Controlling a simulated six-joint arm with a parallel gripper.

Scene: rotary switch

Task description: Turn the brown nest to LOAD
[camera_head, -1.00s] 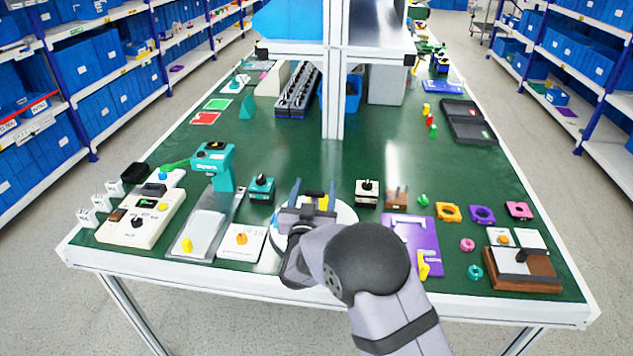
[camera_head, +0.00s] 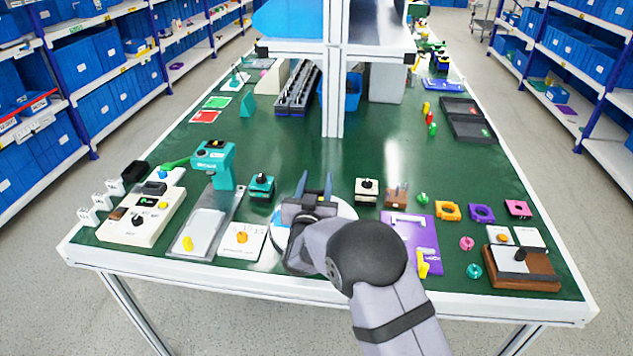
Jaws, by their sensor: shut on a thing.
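A round white disc (camera_head: 342,211) lies near the front middle of the green table. My gripper (camera_head: 315,188) is over it and covers most of it. Its two fingers point to the far side, with a gap between them. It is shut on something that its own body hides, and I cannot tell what. I can make out no brown nest or LOAD mark on the visible part of the disc. A small brown block with pegs (camera_head: 396,196) stands apart, right of the disc.
Left of the disc are a white panel with an orange knob (camera_head: 242,238) and a small teal switch box (camera_head: 262,187). Right are a cream switch box (camera_head: 367,190) and a purple plate (camera_head: 414,238). A white post (camera_head: 333,95) rises behind. Open green table lies between.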

